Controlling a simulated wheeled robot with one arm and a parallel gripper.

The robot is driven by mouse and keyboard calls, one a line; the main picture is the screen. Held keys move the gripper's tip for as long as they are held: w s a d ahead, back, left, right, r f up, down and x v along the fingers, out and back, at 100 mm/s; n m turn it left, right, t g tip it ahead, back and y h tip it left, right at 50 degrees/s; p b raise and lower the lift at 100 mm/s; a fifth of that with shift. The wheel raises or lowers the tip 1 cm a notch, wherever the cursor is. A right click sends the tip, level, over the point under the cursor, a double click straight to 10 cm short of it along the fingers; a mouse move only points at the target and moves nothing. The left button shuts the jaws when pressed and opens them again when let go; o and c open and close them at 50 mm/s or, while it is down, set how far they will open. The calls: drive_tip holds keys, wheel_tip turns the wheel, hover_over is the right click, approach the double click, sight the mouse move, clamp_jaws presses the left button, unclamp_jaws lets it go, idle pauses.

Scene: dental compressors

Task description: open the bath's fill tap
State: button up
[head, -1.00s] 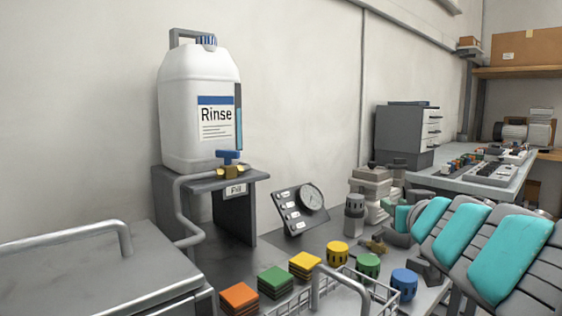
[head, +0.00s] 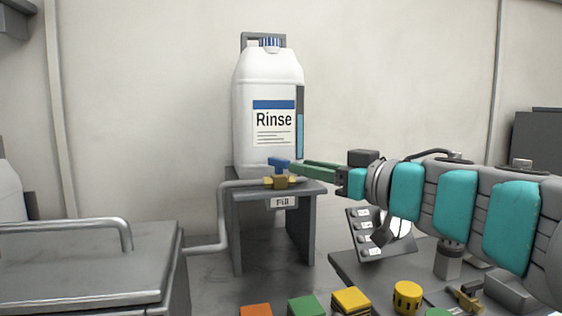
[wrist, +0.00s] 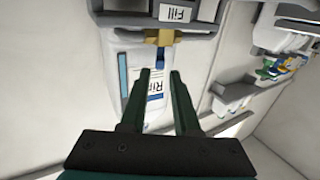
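The fill tap is a brass valve (head: 281,182) with a blue handle (head: 279,164), above a label reading "Fill" (head: 283,202). It sits at the front of a grey stand (head: 236,219), below a white Rinse jug (head: 268,80). A grey pipe (head: 222,215) runs from it to the lidded grey bath (head: 85,262) at left. My gripper (head: 296,168) points at the handle from the right. In the wrist view my gripper (wrist: 160,72) is open and empty, its green fingers apart. The blue handle (wrist: 160,58) shows just beyond the fingertips, roughly in line with the gap.
Coloured blocks, including a green one (head: 307,307) and a yellow one (head: 351,300), lie along the front. The wall is close behind the jug. A bar handle (head: 65,226) rises from the bath's lid.

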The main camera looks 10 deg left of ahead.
sight(280, 159)
drive_tip(key=shift+x, duration=3.75)
clamp_jaws()
